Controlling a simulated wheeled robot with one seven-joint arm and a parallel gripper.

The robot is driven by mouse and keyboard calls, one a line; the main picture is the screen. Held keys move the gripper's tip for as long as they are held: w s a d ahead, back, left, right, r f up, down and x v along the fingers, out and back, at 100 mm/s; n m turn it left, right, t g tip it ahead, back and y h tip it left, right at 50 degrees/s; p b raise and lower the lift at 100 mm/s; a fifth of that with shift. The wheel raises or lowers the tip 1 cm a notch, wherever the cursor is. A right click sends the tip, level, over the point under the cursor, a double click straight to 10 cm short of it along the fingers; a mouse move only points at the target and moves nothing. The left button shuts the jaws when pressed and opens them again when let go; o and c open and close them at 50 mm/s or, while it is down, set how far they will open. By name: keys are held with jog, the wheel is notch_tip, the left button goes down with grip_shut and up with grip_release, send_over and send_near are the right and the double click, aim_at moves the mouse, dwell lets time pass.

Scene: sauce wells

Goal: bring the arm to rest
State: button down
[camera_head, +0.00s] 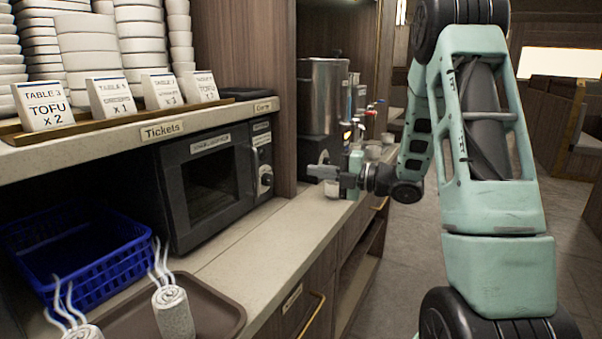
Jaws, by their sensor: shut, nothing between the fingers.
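My arm stands at the right of the head view and bends down to the left. My gripper (322,172) is shut and empty, with its fingers pointing left over the counter, in front of the steel urn. A small white cup-like thing (332,188) shows just below the fingers. I cannot tell whether they touch it.
The counter (275,225) is bare between the microwave (208,180) and its front edge. A brown tray (225,312) with white rolled items (172,312) and a blue basket (100,265) are at lower left. A steel urn (323,95) stands behind. Ticket cards (110,97) line the shelf.

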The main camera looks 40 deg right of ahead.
jog(key=shift+s+d, duration=0.2)
jog(key=shift+s, duration=0.1)
jog(key=w+a+m+g+h+p, duration=0.2)
jog(key=w+a+m+h, duration=0.15)
jog(key=w+a, duration=0.4)
jog(key=s+a+m+g+h+p, duration=0.1)
jog(key=s+a+m+g+h, duration=0.15)
jog(key=a+m, duration=0.7)
jog(key=s+a+f+g+p, duration=0.2)
jog(key=s+a+g, duration=0.3)
jog(key=s+a, duration=0.8)
jog(key=s+a+m+g+h, duration=0.1)
jog(key=s+a+g, duration=0.2)
jog(key=s, duration=0.6)
jog(key=s+a+m+g+h, duration=0.1)
jog(key=s+a+m+g, duration=0.1)
jog(key=s, duration=0.7)
jog(key=shift+s+a+g+p, duration=0.2)
jog(key=shift+a+g+p, duration=0.15)
jog(key=shift+a+g, duration=0.3)
